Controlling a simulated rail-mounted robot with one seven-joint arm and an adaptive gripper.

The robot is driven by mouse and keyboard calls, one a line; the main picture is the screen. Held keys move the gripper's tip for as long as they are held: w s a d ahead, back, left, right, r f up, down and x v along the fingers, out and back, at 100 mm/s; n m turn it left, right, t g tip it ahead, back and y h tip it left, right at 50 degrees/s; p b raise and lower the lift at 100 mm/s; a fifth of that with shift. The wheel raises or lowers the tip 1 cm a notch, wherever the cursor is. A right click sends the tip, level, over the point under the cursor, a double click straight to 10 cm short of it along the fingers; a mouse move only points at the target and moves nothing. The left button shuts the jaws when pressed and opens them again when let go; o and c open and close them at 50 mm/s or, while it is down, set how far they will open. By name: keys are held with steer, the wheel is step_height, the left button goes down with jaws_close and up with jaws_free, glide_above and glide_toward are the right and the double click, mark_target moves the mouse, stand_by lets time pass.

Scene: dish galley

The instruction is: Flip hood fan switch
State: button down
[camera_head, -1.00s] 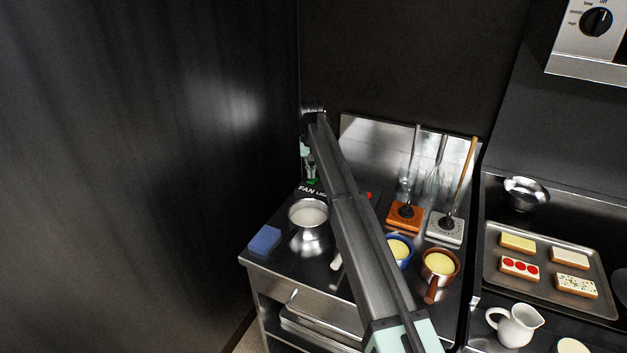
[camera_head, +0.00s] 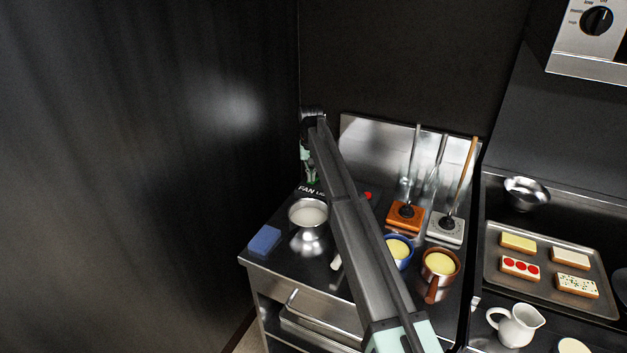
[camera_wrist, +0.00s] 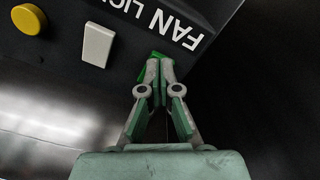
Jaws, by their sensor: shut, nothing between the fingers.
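The dark switch panel (camera_wrist: 64,58) carries white FAN lettering (camera_wrist: 176,28). It also shows in the head view, with its FAN label (camera_head: 308,190) at the back left of the counter. A bright green piece, apparently the fan switch (camera_wrist: 147,72), sits beside the FAN lettering. My gripper (camera_wrist: 161,63) is shut and empty, its fingertips at the green switch and partly covering it. They look to be touching it, but contact is not certain. In the head view my gripper (camera_head: 309,178) is small, above the FAN label; my arm hides part of the panel.
A white rocker (camera_wrist: 97,44) and a yellow button (camera_wrist: 28,19) sit along the same panel. A dark wall (camera_head: 150,170) rises close on the left. Utensils in an orange holder (camera_head: 405,215) stand right.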

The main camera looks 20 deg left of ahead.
steer(key=shift+f, duration=0.45)
stand_by(0.4)
steer(key=shift+r+p, duration=1.4)
steer(key=shift+r, duration=2.15)
steer(key=shift+f, duration=0.1)
